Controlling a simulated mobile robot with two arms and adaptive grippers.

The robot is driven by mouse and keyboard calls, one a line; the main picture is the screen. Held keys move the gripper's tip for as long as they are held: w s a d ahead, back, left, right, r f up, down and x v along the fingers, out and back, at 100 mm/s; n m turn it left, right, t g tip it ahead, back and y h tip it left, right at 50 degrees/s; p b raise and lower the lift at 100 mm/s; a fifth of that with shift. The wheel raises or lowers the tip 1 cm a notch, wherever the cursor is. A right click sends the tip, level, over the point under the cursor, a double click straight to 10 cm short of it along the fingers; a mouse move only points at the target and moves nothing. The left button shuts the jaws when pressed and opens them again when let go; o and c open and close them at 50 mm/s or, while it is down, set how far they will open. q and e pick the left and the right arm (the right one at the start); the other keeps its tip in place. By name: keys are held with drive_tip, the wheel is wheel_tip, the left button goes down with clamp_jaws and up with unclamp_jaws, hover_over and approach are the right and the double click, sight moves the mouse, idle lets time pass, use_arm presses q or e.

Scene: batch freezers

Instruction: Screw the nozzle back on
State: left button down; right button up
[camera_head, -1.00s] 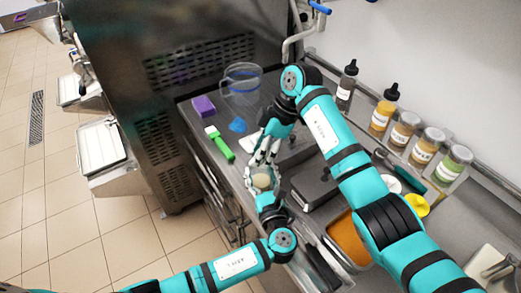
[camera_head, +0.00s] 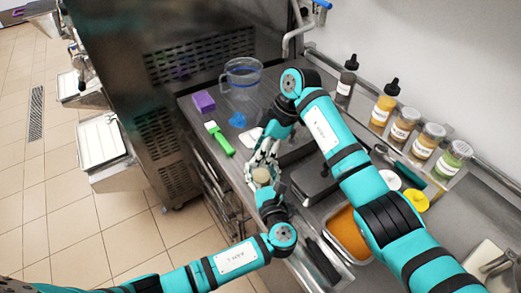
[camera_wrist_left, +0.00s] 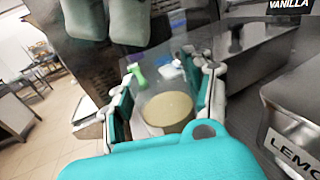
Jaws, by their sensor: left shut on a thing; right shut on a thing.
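My left gripper (camera_head: 263,182) is shut on a translucent container with a round beige face (camera_head: 262,174), near the front edge of the steel counter. In the left wrist view this container (camera_wrist_left: 168,111) sits between the pads of my left gripper (camera_wrist_left: 166,92). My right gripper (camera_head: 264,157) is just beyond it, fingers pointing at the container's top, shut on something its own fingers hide. I cannot make out the nozzle itself, nor whether it touches the container.
A clear jug (camera_head: 242,82), purple sponge (camera_head: 204,102), green-handled brush (camera_head: 220,140) and blue piece (camera_head: 238,119) stand farther back. Bottles (camera_head: 384,107) and jars (camera_head: 427,141) line the wall shelf.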

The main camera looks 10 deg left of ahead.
drive_tip(key=shift+f, duration=0.55)
drive_tip(key=m+t, duration=0.2)
drive_tip(key=m, duration=0.2)
drive_tip(key=shift+f+m, duration=0.1)
drive_tip(key=shift+m, duration=0.3)
drive_tip(key=m+t, duration=0.1)
drive_tip(key=m, duration=0.4)
drive_tip(key=shift+t, duration=0.4)
drive_tip(key=o, duration=0.8)
drive_tip(key=shift+c, duration=0.2)
